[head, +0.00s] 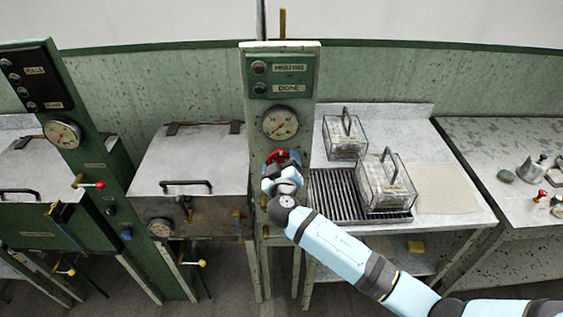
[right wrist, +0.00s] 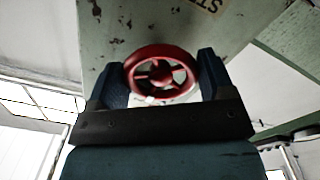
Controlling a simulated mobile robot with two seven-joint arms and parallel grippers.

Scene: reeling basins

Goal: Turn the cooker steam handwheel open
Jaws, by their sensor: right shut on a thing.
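The cooker steam handwheel is a red spoked wheel (right wrist: 162,72) on the front of the green-grey control column (head: 281,66). In the head view only the top of the handwheel (head: 277,155) shows, below the pressure gauge (head: 281,123). My right gripper (head: 281,170) covers the rest. In the right wrist view the fingers of my right gripper (right wrist: 165,80) stand one on each side of the wheel's rim, and the gripper is shut on the wheel. My left gripper is not in view.
Left of the column is a closed-lid cooker (head: 190,155) with a black handle. On the right a white bench (head: 455,205) carries a drain grate (head: 335,195) and two glass-sided baskets (head: 345,140). Further right, a table (head: 510,150) holds a kettle-like vessel.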

